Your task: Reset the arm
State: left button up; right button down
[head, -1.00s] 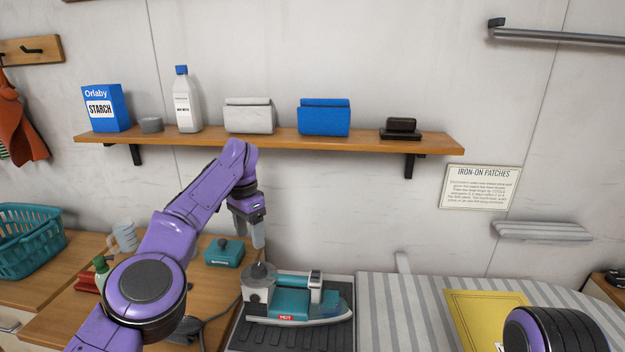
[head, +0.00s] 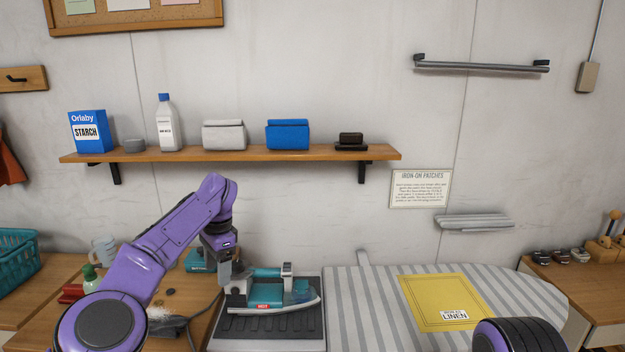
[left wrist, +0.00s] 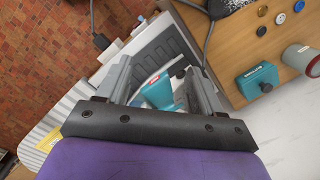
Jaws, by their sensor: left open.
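My left gripper (head: 226,272) is open and empty, at the left end of the teal iron (head: 268,294) in the head view. The iron lies on a dark ribbed rest (head: 262,326). In the left wrist view the two grey fingers of the left gripper (left wrist: 158,78) stand apart, with the iron (left wrist: 158,92) showing between and beyond them. Whether a finger touches the iron cannot be told. Of my right arm only a rounded dark and purple part shows at the bottom right of the head view; its gripper is out of sight.
A striped ironing board (head: 370,310) with a yellow cloth (head: 440,302) lies right. A teal box (left wrist: 257,79), loose buttons and a grey cord lie on the wooden counter.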

pick_arm(q)
jog(key=s+f+m+t+y, duration=0.3)
jog(key=f+m+t+y, duration=0.45)
jog(key=f+m, duration=1.3)
jog(key=s+f+m+t+h, duration=0.1)
jog(key=s+f+m, duration=0.35)
jog(key=m, duration=0.45)
jog(key=s+f+m+t, duration=0.1)
jog(key=s+f+m, duration=0.35)
jog(key=m, duration=0.35)
jog(key=s+a+f+m+g+h, duration=0.2)
jog(key=s+m, duration=0.4)
jog(key=s, duration=0.5)
jog(key=s+a+f+m+g+h, duration=0.1)
jog(key=s+a+f+m+g, duration=0.15)
jog(key=s+m, duration=0.55)
jog(key=s+a+f+m+g+h, duration=0.1)
jog(key=s+a+m+h, duration=0.2)
jog(key=s, duration=1)
notch_tip(320, 180, down, 11)
jog(key=s+m+y+b, duration=0.1)
jog(key=b, duration=0.9)
jog(key=shift+s+r+g+b, duration=0.15)
jog(key=shift+r+g+b, duration=0.05)
jog(key=shift+g+b, duration=0.15)
pick_arm(e)
notch_tip(320, 180, down, 11)
jog(key=shift+w+a, duration=0.15)
jog(key=shift+w, duration=0.25)
